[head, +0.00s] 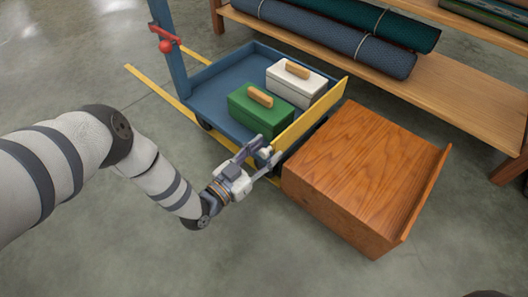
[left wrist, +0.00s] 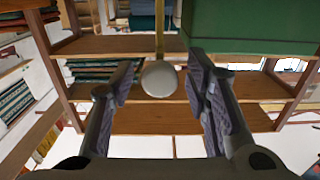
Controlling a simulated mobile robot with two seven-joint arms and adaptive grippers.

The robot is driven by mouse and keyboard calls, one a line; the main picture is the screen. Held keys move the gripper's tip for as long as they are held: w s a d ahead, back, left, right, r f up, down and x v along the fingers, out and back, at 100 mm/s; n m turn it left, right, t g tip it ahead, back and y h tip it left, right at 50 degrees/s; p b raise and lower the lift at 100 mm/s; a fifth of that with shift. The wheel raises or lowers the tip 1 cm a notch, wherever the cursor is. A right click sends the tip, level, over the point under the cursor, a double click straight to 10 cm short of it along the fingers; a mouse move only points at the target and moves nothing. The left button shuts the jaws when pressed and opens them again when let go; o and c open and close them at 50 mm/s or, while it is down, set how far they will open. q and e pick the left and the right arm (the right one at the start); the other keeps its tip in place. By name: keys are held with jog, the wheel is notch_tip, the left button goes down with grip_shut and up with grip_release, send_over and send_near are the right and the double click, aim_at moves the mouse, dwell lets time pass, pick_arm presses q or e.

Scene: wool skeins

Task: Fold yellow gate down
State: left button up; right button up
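The yellow gate (head: 312,113) stands upright along the right side of the blue cart (head: 213,84). In the left wrist view it shows edge-on as a narrow yellow strip (left wrist: 159,40). A pale round knob (left wrist: 159,79) sits at the lower end of that strip. My left gripper (head: 267,158) is at the gate's near end. Its fingers (left wrist: 160,88) are open, one on each side of the knob, with gaps visible on both sides. Part of the gate's near end is hidden behind the gripper. My right gripper is not in view.
A green box (head: 259,110) and a white box (head: 296,84) with wooden handles sit on the cart. A wooden block with a raised edge (head: 360,165) stands close to the gate's right. A red knob (head: 166,47) is on the cart's post. Shelves with rolls (head: 325,36) stand behind.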

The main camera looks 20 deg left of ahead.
pick_arm(q)
grip_shut()
